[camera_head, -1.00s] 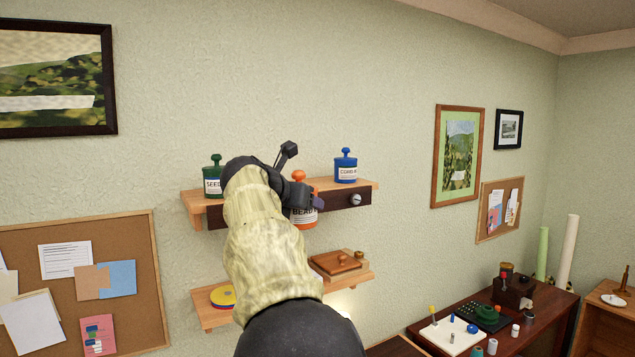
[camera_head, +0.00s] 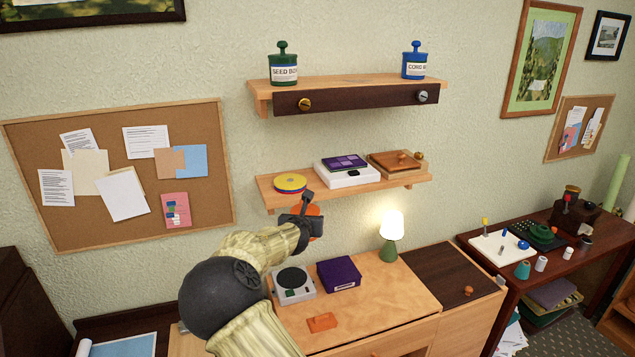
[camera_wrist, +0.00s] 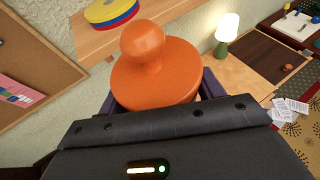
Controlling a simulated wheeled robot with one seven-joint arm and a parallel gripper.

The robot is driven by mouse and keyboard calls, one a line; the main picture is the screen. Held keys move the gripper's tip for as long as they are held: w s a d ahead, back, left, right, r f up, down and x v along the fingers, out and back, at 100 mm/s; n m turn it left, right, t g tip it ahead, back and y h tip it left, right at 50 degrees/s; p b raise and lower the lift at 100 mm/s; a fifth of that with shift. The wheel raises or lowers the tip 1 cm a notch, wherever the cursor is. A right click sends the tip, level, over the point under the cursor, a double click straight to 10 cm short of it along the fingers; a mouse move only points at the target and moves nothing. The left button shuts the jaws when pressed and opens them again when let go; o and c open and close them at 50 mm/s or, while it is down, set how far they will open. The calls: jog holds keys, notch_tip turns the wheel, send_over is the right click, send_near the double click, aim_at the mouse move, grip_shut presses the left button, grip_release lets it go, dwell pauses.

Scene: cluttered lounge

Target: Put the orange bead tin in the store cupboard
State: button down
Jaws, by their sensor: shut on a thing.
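The orange bead tin (camera_head: 313,210) is held in my gripper (camera_head: 308,228), in front of the lower wall shelf. In the wrist view the orange tin (camera_wrist: 158,70) shows its round lid and knob close up, between the dark jaws (camera_wrist: 158,100). My gripper is shut on it. The tin's label and lower body are hidden. A wooden cabinet (camera_head: 400,300) stands below, with a dark panel (camera_head: 445,272) with an orange knob set in its top at the right. I cannot tell whether this is the store cupboard.
The upper shelf (camera_head: 345,82) bears a green seed tin (camera_head: 283,68) and a blue cord tin (camera_head: 414,62). The lower shelf (camera_head: 345,190) bears discs and boxes. A lit lamp (camera_head: 390,235), a purple box (camera_head: 339,274) and a grey device (camera_head: 293,284) stand on the cabinet top.

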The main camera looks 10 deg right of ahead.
jog(key=s+d+f+n+y+b, duration=0.1)
jog(key=s+f, duration=0.3)
jog(key=f, duration=0.7)
jog(key=s+d+f+n+y+b, duration=0.1)
jog(key=s+f, duration=0.3)
jog(key=f, duration=0.7)
jog(key=s+d+f+b, duration=0.1)
jog(key=s+d+f, duration=0.1)
jog(key=s+f, duration=0.2)
jog(key=s+d+f+y+b, duration=0.1)
jog(key=s+d+f, duration=0.2)
jog(key=s, duration=0.7)
jog(key=shift+s+f+n+t, duration=0.2)
jog(key=shift+f+n+t, duration=0.15)
jog(key=shift+f, duration=0.6)
jog(key=shift+d, duration=0.15)
